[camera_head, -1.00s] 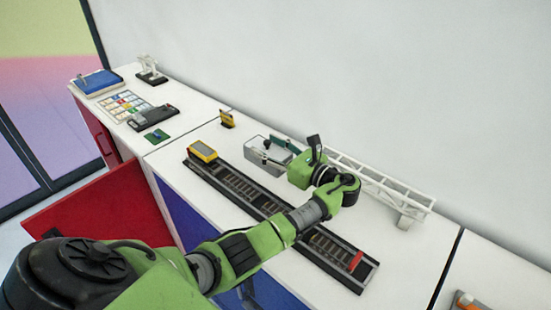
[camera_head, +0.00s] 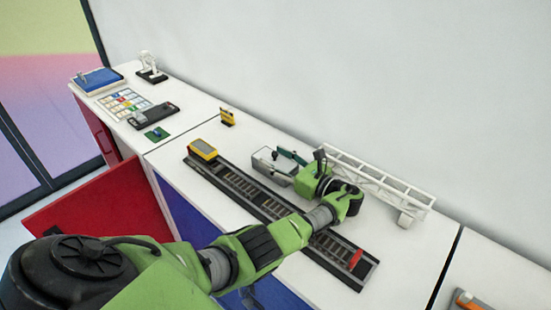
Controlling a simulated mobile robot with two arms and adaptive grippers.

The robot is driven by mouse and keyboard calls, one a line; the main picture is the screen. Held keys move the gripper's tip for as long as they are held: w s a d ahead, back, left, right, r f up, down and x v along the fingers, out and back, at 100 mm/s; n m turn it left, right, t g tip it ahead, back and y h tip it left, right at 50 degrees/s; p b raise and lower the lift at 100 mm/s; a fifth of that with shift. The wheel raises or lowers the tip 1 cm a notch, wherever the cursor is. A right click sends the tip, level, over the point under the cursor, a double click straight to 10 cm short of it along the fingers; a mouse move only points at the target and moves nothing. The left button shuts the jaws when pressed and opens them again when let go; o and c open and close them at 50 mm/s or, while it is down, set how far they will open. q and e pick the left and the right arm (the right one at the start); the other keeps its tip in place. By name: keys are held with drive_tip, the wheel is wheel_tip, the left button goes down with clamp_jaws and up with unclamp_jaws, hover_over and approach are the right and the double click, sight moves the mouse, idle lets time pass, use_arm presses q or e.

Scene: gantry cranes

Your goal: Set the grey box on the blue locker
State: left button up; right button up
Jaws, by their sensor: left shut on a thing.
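The grey box (camera_head: 266,163) is at the back of the white top, behind the toy track and at the left end of the white truss. My left gripper (camera_head: 291,159) reaches it from the right and is shut on it; dark green fingers show at the box's upper side. The gripper body hides the box's right part. I cannot tell whether the box touches the top. The blue locker (camera_head: 190,215) shows its blue front under this white top, partly hidden by my left arm. My right gripper is out of view.
The track (camera_head: 240,187) carries a yellow block (camera_head: 203,150) and a red stop (camera_head: 355,259). The white truss (camera_head: 375,182) stands behind my gripper. A yellow piece (camera_head: 227,117) stands to the left. A red door (camera_head: 105,210) hangs open at left. Bare white top lies front right.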

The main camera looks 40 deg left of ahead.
use_arm(q)
drive_tip(key=o, duration=1.5)
